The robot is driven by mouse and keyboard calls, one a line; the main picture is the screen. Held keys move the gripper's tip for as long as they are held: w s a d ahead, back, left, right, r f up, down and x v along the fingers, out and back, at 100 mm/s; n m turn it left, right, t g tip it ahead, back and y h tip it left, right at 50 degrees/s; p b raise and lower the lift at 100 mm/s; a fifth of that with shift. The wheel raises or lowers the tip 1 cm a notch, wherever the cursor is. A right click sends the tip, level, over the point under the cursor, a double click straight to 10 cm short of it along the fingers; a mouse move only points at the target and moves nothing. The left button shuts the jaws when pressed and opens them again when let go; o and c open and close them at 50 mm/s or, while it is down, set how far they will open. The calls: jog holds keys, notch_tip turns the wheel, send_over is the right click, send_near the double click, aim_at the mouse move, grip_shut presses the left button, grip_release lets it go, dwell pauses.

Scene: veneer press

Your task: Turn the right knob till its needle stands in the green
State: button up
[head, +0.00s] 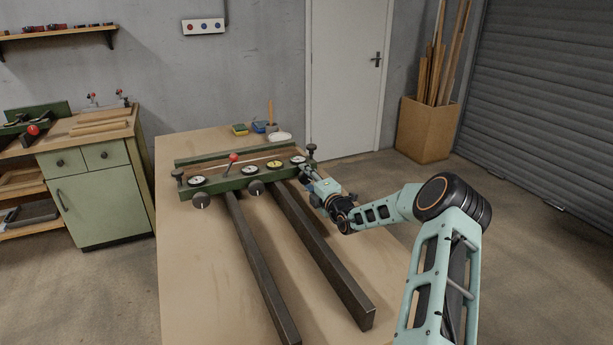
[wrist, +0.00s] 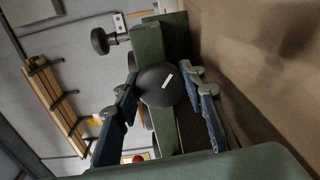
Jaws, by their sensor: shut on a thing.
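The veneer press has a green front beam (head: 225,185) that carries several round dials and a row of dark knobs. The rightmost dial (head: 298,159) has a white face; its needle is too small to read. In the head view my gripper (head: 307,173) is at the beam's right end and hides the right knob. In the wrist view the right knob (wrist: 158,88) is a dark round cap with a white mark, between the two blue-padded fingers. My gripper is shut on it. The dial's face does not show in the wrist view.
The left knob (head: 202,201) and middle knob (head: 256,188) stick out from the beam. A red-tipped lever (head: 232,160) stands behind it. Two dark bars (head: 320,250) run along the table (head: 185,270) toward the front. Sponges and a small pot sit behind the press.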

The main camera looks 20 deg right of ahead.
dwell(0.3)
jog(key=o, duration=1.2)
jog(key=shift+s, duration=0.15)
jog(key=s, duration=1.1)
jog(key=shift+s+d+r, duration=0.2)
jog(key=shift+s+d, duration=0.2)
